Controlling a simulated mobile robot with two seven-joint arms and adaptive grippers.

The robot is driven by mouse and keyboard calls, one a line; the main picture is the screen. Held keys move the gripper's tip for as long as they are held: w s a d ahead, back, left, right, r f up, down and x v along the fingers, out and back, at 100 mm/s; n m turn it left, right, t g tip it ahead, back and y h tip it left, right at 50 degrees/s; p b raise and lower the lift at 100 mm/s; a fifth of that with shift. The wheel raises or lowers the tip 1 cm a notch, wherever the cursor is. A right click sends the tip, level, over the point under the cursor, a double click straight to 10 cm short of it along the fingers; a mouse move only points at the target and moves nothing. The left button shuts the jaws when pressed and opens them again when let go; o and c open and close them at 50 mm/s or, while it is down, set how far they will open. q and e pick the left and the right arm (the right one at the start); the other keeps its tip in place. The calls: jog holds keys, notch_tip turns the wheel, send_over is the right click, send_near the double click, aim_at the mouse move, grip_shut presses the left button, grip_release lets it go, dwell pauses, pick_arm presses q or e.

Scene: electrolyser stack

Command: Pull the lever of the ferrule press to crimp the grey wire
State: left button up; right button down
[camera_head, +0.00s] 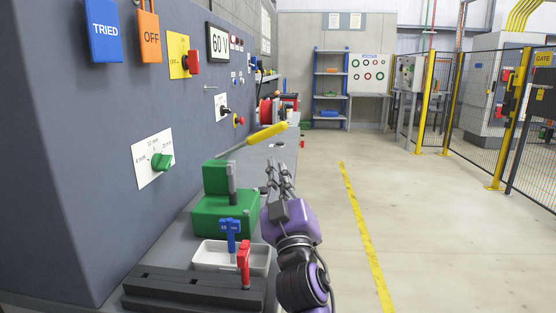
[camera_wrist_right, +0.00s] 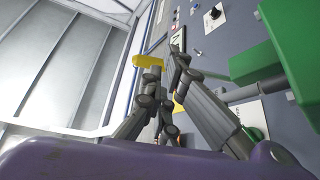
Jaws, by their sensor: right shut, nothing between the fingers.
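The ferrule press (camera_head: 225,214) is a green block on the bench, with a grey upright and a lever with a yellow handle (camera_head: 267,133) that slants up to the right. My right gripper (camera_head: 279,168) is just right of the press and below the handle in the head view, its fingers close together and empty. In the right wrist view, the yellow handle shows (camera_wrist_right: 147,61) beyond the fingertips (camera_wrist_right: 166,68), and green press parts (camera_wrist_right: 262,62) are at right. I cannot tell whether the fingers touch the handle. I cannot make out the grey wire. My left gripper is out of view.
A white tray (camera_head: 262,262) and a dark slotted block (camera_head: 190,290) stand in front of the press, with a blue-handled tool (camera_head: 231,228) and a red-handled one (camera_head: 244,254). A grey panel (camera_head: 90,160) rises along the left.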

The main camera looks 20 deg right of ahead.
jog(key=v, duration=0.6)
jog(key=shift+s+a+r, duration=0.15)
jog(key=shift+s+a, duration=0.1)
jog(key=shift+s, duration=0.05)
